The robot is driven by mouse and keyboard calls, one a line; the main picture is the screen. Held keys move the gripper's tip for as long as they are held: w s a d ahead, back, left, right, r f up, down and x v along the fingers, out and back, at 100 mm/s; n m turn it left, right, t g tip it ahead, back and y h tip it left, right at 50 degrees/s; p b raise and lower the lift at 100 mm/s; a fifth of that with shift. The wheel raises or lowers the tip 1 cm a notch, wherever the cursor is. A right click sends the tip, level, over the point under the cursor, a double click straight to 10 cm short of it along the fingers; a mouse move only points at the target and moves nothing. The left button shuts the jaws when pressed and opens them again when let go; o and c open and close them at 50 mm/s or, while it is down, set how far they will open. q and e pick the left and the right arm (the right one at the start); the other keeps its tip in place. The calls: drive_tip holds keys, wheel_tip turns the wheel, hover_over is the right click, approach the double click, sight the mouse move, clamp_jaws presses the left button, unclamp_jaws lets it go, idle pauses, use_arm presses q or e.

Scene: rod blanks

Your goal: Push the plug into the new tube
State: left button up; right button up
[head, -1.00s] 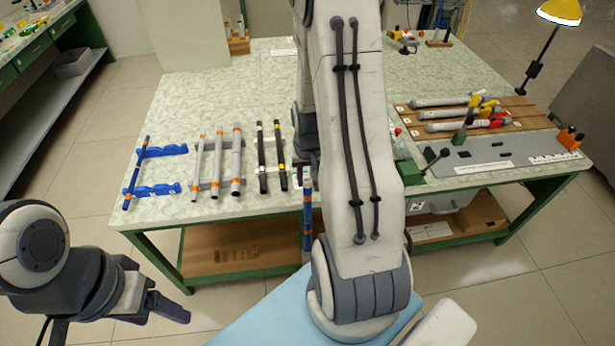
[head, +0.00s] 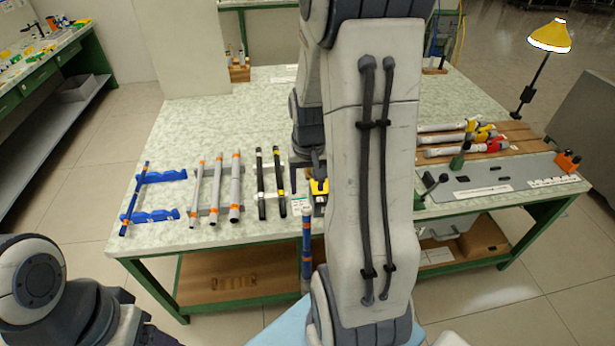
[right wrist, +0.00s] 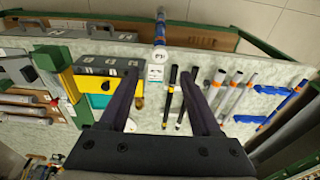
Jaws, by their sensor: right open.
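An upright blue tube with orange bands (head: 306,240) stands at the table's front edge; it also shows in the right wrist view (right wrist: 160,32). I cannot make out a plug for certain. My right gripper (right wrist: 160,76) is open and empty above the table, its fingers apart, with the blue tube beyond the fingertips. In the head view its arm hides much of it. My left gripper (head: 150,336) is cut off at the bottom edge.
Black rods (head: 270,182), grey tubes with orange bands (head: 217,188) and a blue rack (head: 155,215) lie left of the arm. Grey tools (head: 465,140) lie on a brown board at the right, with a lamp (head: 550,36) behind. The table's back middle is clear.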

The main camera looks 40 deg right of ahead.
drive_tip(key=shift+s+a+r, duration=0.1)
drive_tip(key=shift+a+r, duration=0.05)
drive_tip(key=shift+r, duration=1.3)
drive_tip(key=s+a+r+n+y, duration=0.1)
drive_tip(key=a+r+n, duration=0.15)
drive_tip(key=a, duration=0.65)
drive_tip(key=s+a+r+n, duration=0.1)
drive_tip(key=a+n, duration=0.3)
drive_tip(key=a, duration=0.5)
drive_tip(key=s+a+r+n+g, duration=0.1)
drive_tip(key=s+a+n, duration=0.6)
drive_tip(key=s+a, duration=0.5)
drive_tip(key=shift+s+y, duration=0.4)
drive_tip(key=shift+s, duration=0.1)
